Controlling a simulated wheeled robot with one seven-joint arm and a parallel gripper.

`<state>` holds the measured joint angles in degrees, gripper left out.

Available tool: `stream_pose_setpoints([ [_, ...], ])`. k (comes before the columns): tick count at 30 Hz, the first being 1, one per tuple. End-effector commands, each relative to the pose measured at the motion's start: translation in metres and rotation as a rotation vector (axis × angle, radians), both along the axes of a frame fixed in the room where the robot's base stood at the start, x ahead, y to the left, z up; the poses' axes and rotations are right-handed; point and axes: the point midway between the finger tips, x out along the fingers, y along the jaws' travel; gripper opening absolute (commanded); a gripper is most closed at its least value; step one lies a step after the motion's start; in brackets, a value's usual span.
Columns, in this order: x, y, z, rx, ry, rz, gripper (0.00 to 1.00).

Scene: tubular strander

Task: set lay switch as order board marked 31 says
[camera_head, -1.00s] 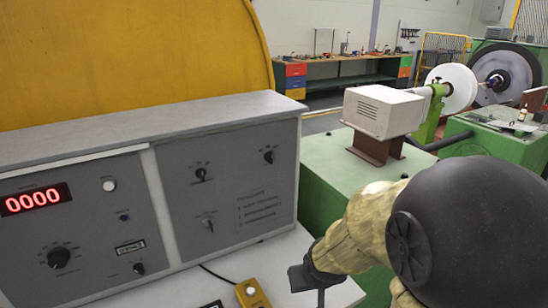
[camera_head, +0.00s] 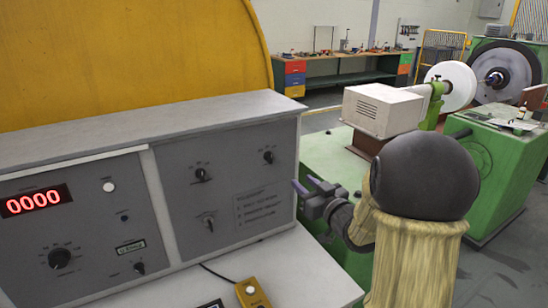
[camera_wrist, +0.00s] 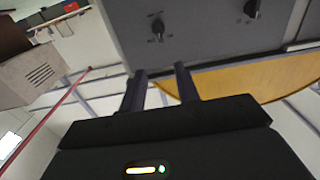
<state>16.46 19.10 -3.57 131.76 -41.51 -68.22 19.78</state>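The grey control panel (camera_head: 235,200) stands at left centre and carries three black rotary switches: upper left (camera_head: 202,174), upper right (camera_head: 268,157) and lower (camera_head: 208,223). Their labels are too small to read, so I cannot tell which is the lay switch. My gripper (camera_head: 306,186) is just right of this panel, apart from it, with its fingers toward it. In the wrist view my gripper (camera_wrist: 161,88) has its two fingers apart with nothing between them. Two switches, one near the middle (camera_wrist: 158,27) and one at right (camera_wrist: 252,8), show beyond them. No order board marked 31 can be made out.
The left panel has a red display (camera_head: 34,200) reading 0000, a large knob (camera_head: 60,258) and a small one (camera_head: 139,268). A yellow box (camera_head: 252,293) with a button lies on the desk below. Green machinery (camera_head: 325,160) with a white housing (camera_head: 375,112) stands right.

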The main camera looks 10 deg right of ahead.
Motion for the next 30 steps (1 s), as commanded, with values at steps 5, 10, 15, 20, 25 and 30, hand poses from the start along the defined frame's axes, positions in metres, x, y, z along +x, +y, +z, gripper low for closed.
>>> stream_pose_setpoints([
  [5,0.0,0.0,0.0,0.0,0.001,-0.001,0.32],
  [10,0.01,0.003,0.0,-0.001,0.003,-0.001,0.32],
  [15,0.032,0.011,0.002,-0.001,0.002,0.0,0.32],
  [20,0.059,0.021,0.002,0.0,0.003,0.001,0.32],
  [25,0.088,0.03,0.002,-0.001,0.002,0.001,0.32],
  [30,0.117,0.039,0.002,-0.002,0.002,0.0,0.32],
])
